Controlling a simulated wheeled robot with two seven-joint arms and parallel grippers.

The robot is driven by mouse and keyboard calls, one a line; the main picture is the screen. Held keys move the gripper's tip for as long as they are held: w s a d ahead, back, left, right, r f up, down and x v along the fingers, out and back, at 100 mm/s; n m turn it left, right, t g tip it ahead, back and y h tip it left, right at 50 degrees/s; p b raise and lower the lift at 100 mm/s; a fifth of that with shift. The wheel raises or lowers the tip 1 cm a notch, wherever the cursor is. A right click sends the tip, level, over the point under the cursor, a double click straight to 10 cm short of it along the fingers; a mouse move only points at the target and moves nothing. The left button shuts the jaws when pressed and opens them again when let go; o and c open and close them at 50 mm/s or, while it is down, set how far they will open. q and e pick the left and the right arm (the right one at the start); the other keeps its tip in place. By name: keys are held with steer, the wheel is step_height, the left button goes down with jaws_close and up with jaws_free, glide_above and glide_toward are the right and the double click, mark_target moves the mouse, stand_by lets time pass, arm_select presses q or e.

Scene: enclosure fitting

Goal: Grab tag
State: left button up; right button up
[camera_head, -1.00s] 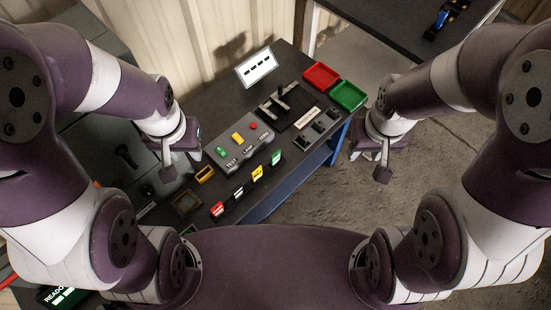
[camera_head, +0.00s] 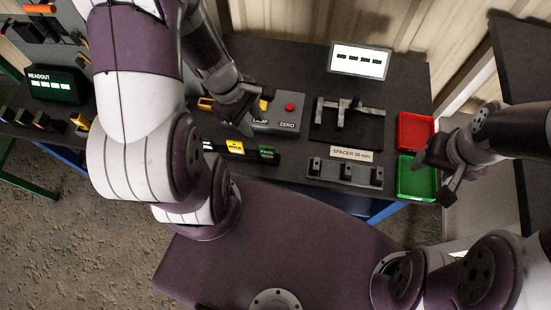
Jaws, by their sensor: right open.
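A row of small tags stands along the front edge of the dark bench: a yellow tag (camera_head: 235,147), a green tag (camera_head: 268,153) and a partly hidden black-and-white tag (camera_head: 207,144). A red tag is not visible; my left arm covers that end of the row. My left gripper (camera_head: 245,118) is over the left part of the grey button box (camera_head: 278,124), just behind the yellow tag. Its jaw gap and anything between its fingers cannot be made out. My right gripper (camera_head: 436,178) is open, over the right edge of the green tray (camera_head: 415,188).
A red tray (camera_head: 415,131) lies behind the green one. A black fixture with a grey gauge (camera_head: 348,114), a spacer label (camera_head: 351,153) and a slotted block (camera_head: 345,172) occupy the bench middle. A white display (camera_head: 360,61) stands behind. A readout (camera_head: 53,86) is at left.

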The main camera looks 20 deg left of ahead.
mark_target(275, 157)
arm_select(q)
steer(key=d+f+n+b, duration=0.1)
steer(key=f+b, duration=0.1)
steer(key=f, duration=0.3)
steer(key=w+d+f+n+b, duration=0.1)
steer(key=f+b, duration=0.1)
steer(key=f, duration=0.4)
steer(key=d+f+n+b, duration=0.1)
steer(key=f+n+b, duration=0.1)
steer(key=f, duration=0.4)
steer(key=shift+w+d+f+t+h+b, duration=0.2)
steer(key=shift+w+d+t+h+b, duration=0.1)
steer(key=shift+b, duration=0.1)
arm_select(e)
step_height(275, 157, down, 9)
arm_select(q)
jaws_close()
